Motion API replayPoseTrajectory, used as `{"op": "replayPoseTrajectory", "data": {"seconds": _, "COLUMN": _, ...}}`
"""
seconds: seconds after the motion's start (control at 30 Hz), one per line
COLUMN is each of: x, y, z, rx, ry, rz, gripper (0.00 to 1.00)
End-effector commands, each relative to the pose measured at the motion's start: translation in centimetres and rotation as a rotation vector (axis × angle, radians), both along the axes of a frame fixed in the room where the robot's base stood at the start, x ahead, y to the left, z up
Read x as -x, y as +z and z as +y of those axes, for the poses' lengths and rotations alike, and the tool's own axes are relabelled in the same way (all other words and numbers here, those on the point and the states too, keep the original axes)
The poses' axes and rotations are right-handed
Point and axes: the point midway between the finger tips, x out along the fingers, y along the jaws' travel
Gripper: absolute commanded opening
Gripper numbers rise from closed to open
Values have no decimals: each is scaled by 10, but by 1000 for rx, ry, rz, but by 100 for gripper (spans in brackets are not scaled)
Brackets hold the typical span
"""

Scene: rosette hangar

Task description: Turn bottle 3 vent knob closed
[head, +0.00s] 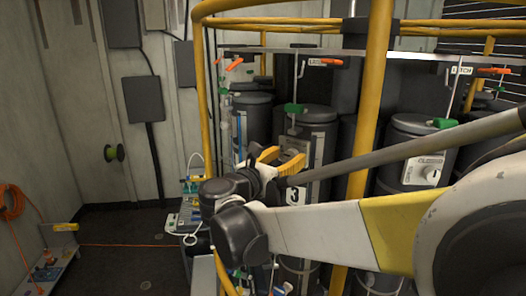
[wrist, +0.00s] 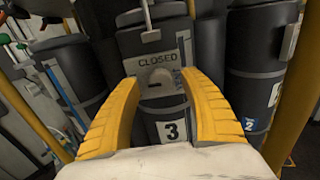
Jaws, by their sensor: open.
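Bottle 3 (head: 318,118) is a dark grey cylinder in the rack, with a "3" label below my gripper in the head view. In the wrist view, bottle 3 (wrist: 207,45) fills the middle, with its "3" label (wrist: 171,131) low between my fingers. Its grey plate reads "CLOSED" above the vent knob (wrist: 157,78), a pale round knob with a dark mark. My gripper (wrist: 160,84) is open, its yellow fingers on either side of the knob; I cannot tell whether they touch it. My gripper (head: 283,157) hides the knob in the head view.
Yellow posts (head: 372,100) and rails frame the rack. Bottle 2 (wrist: 256,65) stands right of bottle 3 in the wrist view. Another bottle (head: 405,145) with a white knob plate stands at the right of the head view. The floor (head: 130,225) at left has an orange cable.

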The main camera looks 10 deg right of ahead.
Motion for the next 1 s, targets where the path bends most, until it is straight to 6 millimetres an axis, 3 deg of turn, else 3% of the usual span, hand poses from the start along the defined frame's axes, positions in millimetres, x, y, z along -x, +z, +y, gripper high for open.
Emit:
{"op": "replayPoseTrajectory", "data": {"seconds": 0.2, "x": -15, "y": 0, "z": -15, "rx": -1, "ry": 0, "rz": 0, "gripper": 52}}
{"op": "replayPoseTrajectory", "data": {"seconds": 0.5, "x": -16, "y": 0, "z": -16, "rx": -1, "ry": 1, "rz": 0, "gripper": 50}}
{"op": "replayPoseTrajectory", "data": {"seconds": 0.67, "x": -16, "y": 0, "z": -16, "rx": -1, "ry": 1, "rz": 0, "gripper": 1}}
{"op": "replayPoseTrajectory", "data": {"seconds": 1.0, "x": -16, "y": 0, "z": -16, "rx": -6, "ry": 1, "rz": -6, "gripper": 0}}
